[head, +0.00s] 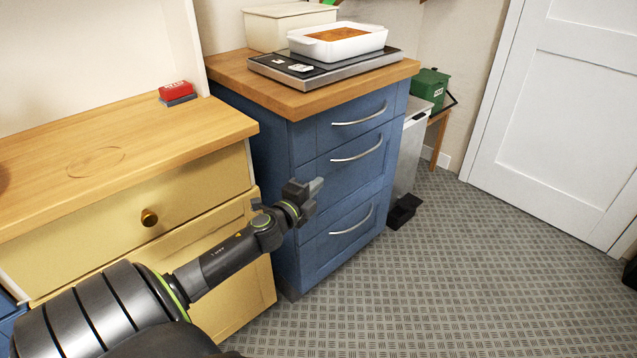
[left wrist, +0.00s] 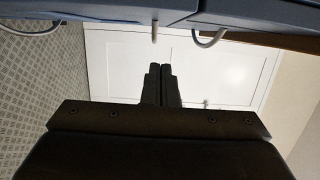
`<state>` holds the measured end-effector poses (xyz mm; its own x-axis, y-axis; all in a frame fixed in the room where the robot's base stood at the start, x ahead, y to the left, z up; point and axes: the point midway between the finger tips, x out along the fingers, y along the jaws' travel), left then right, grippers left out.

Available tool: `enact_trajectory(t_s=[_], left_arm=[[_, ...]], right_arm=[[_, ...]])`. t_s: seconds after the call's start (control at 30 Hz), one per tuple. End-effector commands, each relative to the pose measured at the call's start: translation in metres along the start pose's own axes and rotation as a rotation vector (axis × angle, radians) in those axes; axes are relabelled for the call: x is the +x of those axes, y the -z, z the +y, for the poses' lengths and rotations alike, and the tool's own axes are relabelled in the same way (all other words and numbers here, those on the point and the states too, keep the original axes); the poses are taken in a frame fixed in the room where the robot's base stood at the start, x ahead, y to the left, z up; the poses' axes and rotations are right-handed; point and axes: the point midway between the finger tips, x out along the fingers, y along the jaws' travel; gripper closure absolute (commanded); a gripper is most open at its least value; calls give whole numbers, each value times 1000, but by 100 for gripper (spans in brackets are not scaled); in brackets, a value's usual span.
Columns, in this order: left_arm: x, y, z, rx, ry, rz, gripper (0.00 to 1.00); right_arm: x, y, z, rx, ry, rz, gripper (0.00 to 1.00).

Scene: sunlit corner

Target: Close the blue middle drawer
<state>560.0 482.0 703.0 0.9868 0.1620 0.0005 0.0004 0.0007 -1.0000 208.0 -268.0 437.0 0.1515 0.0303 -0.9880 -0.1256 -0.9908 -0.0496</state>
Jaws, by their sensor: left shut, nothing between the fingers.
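The blue middle drawer (head: 345,172) is in the blue cabinet at the centre of the head view, with a curved silver handle (head: 357,150). I cannot tell whether a small gap remains. My left gripper (head: 316,186) is shut and empty in front of the cabinet, over the left part of the drawer area. I cannot tell whether it touches. In the left wrist view the shut fingers (left wrist: 161,78) lie below blue drawer fronts (left wrist: 110,9) and handles at the top. My right gripper is not in view.
A yellow cabinet (head: 185,200) with a round knob stands at the left. A white dish (head: 338,46) sits on a hob on the blue cabinet's wooden top (head: 234,72). A grey bin stands beyond it. Patterned floor (head: 450,280) is clear toward the white door (head: 565,120).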

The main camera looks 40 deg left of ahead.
Motion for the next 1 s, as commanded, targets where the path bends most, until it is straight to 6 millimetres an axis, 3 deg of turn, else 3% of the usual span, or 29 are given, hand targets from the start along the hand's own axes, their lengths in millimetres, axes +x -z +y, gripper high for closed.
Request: enact_trajectory(t_s=[0.17, 0.4, 0.87, 1.0], left_arm=[[-29, 0, 2, 2, -2, 2, 100], [-63, 0, 2, 2, -2, 1, 100], [-76, 1, 0, -4, 0, -1, 100], [-87, -2, 18, -96, -37, -64, 100]], right_arm=[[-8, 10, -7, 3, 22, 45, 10], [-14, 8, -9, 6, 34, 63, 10], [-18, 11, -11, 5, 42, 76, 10], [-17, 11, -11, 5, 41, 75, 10]])
